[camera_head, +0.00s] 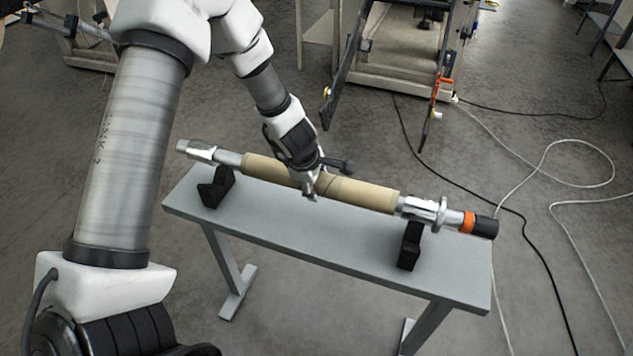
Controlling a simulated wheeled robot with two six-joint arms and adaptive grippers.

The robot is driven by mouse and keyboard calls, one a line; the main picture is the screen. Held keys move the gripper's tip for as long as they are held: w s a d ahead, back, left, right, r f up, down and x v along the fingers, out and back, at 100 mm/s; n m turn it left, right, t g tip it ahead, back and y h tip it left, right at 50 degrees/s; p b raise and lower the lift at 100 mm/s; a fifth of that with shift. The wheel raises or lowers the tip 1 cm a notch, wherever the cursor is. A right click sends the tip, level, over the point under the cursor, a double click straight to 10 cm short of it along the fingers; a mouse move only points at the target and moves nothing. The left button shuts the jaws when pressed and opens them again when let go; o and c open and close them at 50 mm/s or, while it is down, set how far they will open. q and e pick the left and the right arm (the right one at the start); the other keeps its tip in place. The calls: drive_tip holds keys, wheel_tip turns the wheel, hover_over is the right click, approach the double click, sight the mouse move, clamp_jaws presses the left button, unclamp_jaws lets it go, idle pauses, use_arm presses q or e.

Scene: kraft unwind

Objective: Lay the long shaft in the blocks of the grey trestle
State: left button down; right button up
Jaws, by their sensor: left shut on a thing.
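The long shaft (228,159) lies across the picture over the grey trestle (320,225), with a brown kraft tube (368,194) around its middle. Its right end has a silver collar and an orange and black tip (483,226). My left gripper (318,186) is shut on the shaft at the tube's middle, from above. The left black block (216,190) and right black block (410,248) stand on the trestle under the shaft's silver parts. The shaft lines up over both blocks; I cannot tell whether it touches them. My right gripper is not in view.
A machine frame (400,60) with dark arms and an orange part (441,88) stands behind the trestle. Black and white cables (566,185) lie on the floor at the right. The trestle top is otherwise clear.

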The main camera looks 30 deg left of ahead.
use_arm(q)
drive_tip(key=shift+w+f+b, duration=0.1)
drive_tip(key=shift+f+b, duration=3.25)
drive_tip(key=shift+f, duration=0.45)
drive_tip(key=shift+c, duration=1.2)
unclamp_jaws()
drive_tip(key=v, duration=1.2)
